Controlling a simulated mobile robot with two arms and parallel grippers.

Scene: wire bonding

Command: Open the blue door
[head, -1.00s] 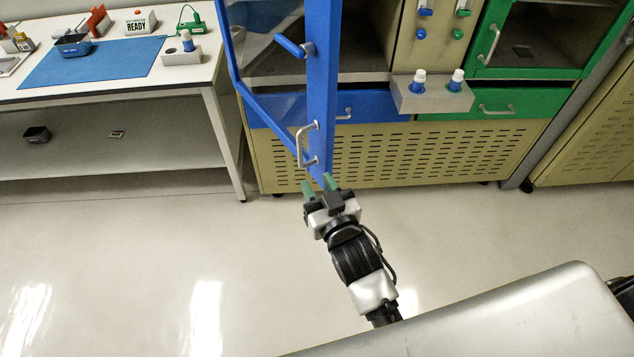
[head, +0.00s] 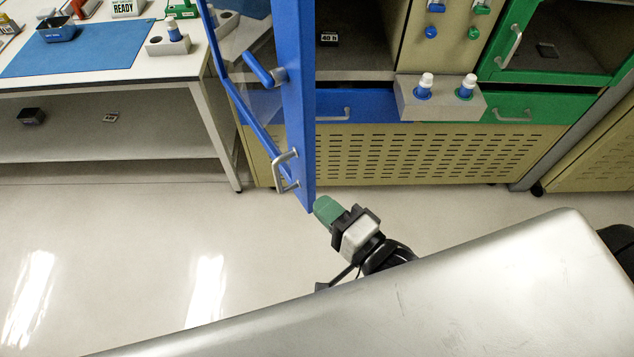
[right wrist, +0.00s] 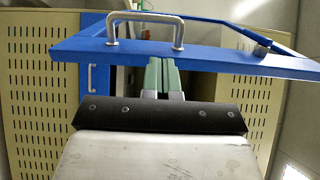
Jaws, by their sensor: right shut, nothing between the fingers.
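The blue door (head: 295,100) stands swung open from the cabinet, with its edge toward me in the head view. It has a metal handle (head: 284,171) low down and a blue lever (head: 262,68) higher up. My right gripper (head: 326,209) is shut and empty, its green fingertips close to the right of the door's lower corner. In the right wrist view the shut green fingers (right wrist: 162,75) reach up to the blue door frame (right wrist: 220,62), below the metal handle (right wrist: 146,18). I cannot tell whether they touch it. My left gripper is not in view.
The blue drawer (head: 365,106) and green drawer (head: 540,106) are shut. A grey holder (head: 410,105) with two bottles juts out between them. A white table (head: 150,65) with a blue mat (head: 85,55) stands left. The floor before the door is clear.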

